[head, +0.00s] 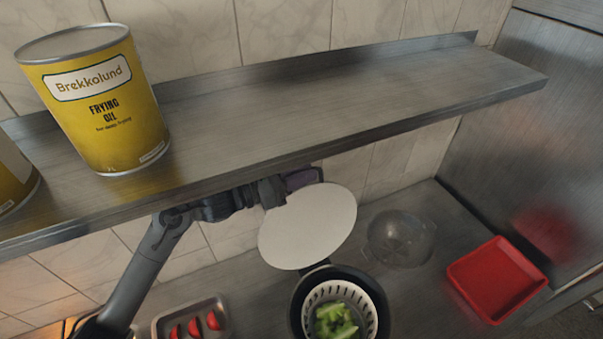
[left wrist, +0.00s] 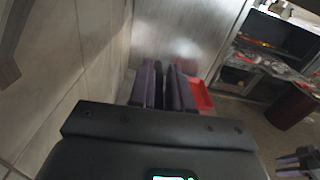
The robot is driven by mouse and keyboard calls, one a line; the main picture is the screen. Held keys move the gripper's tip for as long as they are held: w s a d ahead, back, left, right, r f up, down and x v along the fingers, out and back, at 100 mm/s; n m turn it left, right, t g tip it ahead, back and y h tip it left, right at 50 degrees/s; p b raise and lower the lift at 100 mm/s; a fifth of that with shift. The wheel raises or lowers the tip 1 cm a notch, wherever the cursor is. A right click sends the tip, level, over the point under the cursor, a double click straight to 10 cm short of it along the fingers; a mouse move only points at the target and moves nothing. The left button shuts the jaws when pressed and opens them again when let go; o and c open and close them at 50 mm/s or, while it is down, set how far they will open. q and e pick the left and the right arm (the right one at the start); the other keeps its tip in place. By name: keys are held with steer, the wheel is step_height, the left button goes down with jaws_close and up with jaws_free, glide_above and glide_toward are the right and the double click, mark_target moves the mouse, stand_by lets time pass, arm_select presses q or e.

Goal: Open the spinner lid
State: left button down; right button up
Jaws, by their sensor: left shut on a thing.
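The salad spinner (head: 297,300) is a dark bowl with a white slotted basket, holding green leaves, at the bottom centre of the head view. Its lid (head: 308,225) is a white disc standing raised and tilted behind the bowl, joined by a dark hinge. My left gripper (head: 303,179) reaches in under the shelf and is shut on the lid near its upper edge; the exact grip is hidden. Its purple fingers (left wrist: 165,88) show close together in the left wrist view. Purple fingers of my right gripper (left wrist: 293,163) show at that view's lower right corner, their opening unclear.
A steel shelf (head: 330,95) with a yellow oil can (head: 105,105) hangs above my left arm. A clear bowl (head: 400,240) and a red tray (head: 497,278) stand right of the spinner. A metal tray (head: 163,325) with red pieces is to the left.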

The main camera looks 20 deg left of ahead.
arm_select(q)
steer(key=s+d+r+m+b, duration=0.1)
steer(key=s+d+m+b, duration=0.1)
steer(key=s+d+b, duration=0.2)
steer(key=shift+s+d+b, duration=0.25)
steer(key=shift+b, duration=0.55)
steer(key=c, duration=1.2)
jaws_free()
steer(key=shift+o, duration=0.2)
